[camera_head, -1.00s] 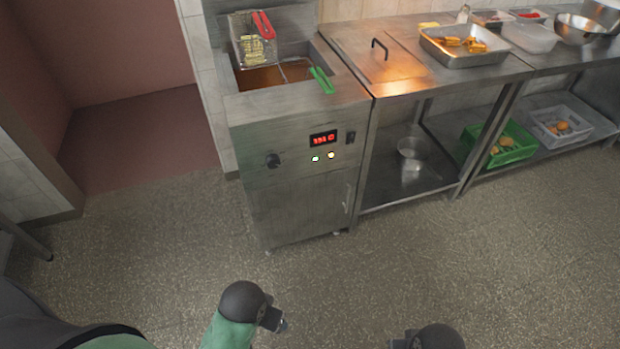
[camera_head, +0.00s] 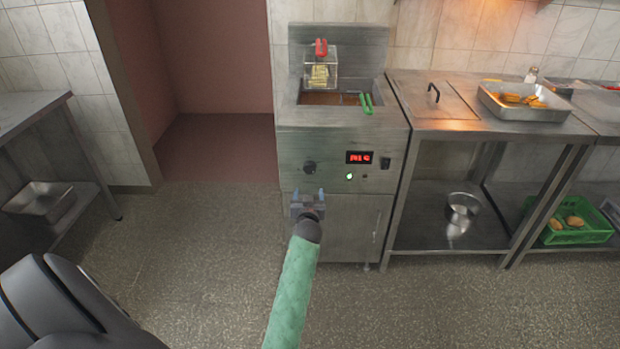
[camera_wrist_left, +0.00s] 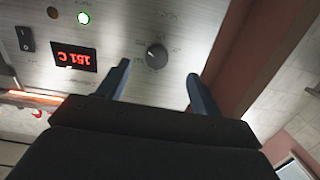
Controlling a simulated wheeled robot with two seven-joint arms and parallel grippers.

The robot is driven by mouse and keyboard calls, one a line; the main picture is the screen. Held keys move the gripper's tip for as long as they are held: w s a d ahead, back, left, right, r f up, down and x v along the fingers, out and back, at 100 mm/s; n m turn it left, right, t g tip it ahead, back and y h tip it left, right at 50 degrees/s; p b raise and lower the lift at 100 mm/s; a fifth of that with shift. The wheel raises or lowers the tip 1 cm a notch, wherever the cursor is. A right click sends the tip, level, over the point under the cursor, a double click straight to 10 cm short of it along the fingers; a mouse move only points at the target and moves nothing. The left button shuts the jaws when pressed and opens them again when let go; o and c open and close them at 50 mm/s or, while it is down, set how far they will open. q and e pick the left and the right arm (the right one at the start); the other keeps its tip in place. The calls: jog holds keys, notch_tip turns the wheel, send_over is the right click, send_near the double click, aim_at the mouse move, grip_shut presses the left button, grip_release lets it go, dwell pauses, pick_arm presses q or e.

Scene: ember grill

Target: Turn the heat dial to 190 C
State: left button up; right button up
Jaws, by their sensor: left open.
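The dark round heat dial (camera_head: 309,168) is on the left of the fryer's front panel. The red display (camera_head: 359,157) is to its right; in the left wrist view the display (camera_wrist_left: 76,59) is upside down and seems to read 151 C. My left gripper (camera_head: 309,194) is open and empty, just below the dial in the head view. In the left wrist view the dial (camera_wrist_left: 156,55) shows between and beyond the fingertips (camera_wrist_left: 158,72), apart from them. Its pointer and scale marks are too small to read. My right gripper is out of view.
A green lamp (camera_head: 349,176) is lit beside a dark lamp (camera_head: 365,176), with a black switch (camera_head: 386,163) to the right. The fryer (camera_head: 335,225) holds a wire basket (camera_head: 320,72) above its oil. A steel counter (camera_head: 420,112) adjoins it. Floor on the left is open.

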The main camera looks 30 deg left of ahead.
aim_at(310, 170)
pick_arm(q)
jog(key=shift+t+y, duration=0.3)
jog(key=shift+t, duration=0.1)
jog(key=x, duration=0.6)
jog(key=r+x, duration=0.1)
jog(key=x, duration=0.2)
jog(key=shift+w+a+r+p, duration=0.1)
jog(key=shift+w+p, duration=0.2)
jog(key=shift+w+a, duration=0.35)
jog(key=shift+w, duration=0.15)
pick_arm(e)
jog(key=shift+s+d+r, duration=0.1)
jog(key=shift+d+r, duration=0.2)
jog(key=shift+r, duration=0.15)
pick_arm(q)
jog(key=c, duration=1)
